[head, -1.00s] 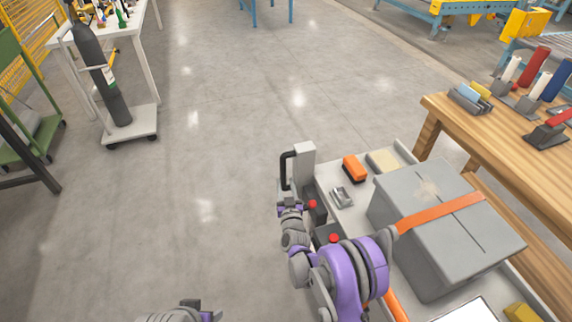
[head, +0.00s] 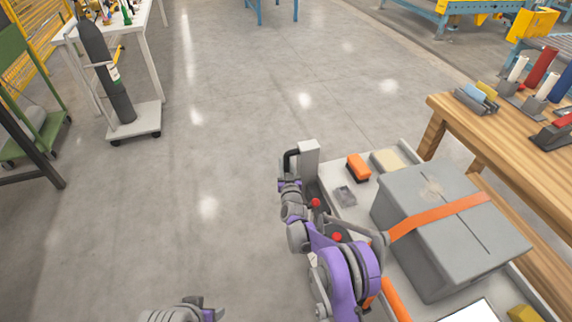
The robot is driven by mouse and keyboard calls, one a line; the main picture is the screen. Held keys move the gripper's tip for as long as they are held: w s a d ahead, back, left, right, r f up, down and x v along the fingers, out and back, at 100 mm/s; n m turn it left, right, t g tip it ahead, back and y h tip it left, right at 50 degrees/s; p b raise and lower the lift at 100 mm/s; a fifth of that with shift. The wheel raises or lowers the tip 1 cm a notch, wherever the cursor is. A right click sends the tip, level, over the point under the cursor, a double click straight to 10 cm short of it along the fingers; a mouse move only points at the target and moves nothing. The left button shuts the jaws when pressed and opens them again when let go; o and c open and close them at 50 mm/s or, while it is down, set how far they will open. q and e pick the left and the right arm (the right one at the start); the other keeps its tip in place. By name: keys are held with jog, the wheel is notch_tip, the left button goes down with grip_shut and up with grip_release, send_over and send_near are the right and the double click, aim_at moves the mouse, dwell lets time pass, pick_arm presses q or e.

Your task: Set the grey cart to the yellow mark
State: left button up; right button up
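A light grey cart (head: 343,204) stands at the lower right in the head view. It carries a grey box (head: 432,200) with an orange strap. At its far left corner is a grey post (head: 309,160) with a black handle (head: 290,158). My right gripper (head: 289,182) is at the lower end of this handle and overlaps it in the picture. I cannot tell whether its fingers are closed around it. My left gripper (head: 208,306) shows at the bottom edge, with its fingers apart and empty. No yellow mark on the floor is visible.
A wooden bench (head: 500,140) stands close to the cart's right side. A gas cylinder (head: 108,75) on a wheeled trolley (head: 134,127), a green cart (head: 45,130) and a white table (head: 98,30) are at the left. The grey floor (head: 235,130) between is clear.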

grip_shut()
dwell(1.2)
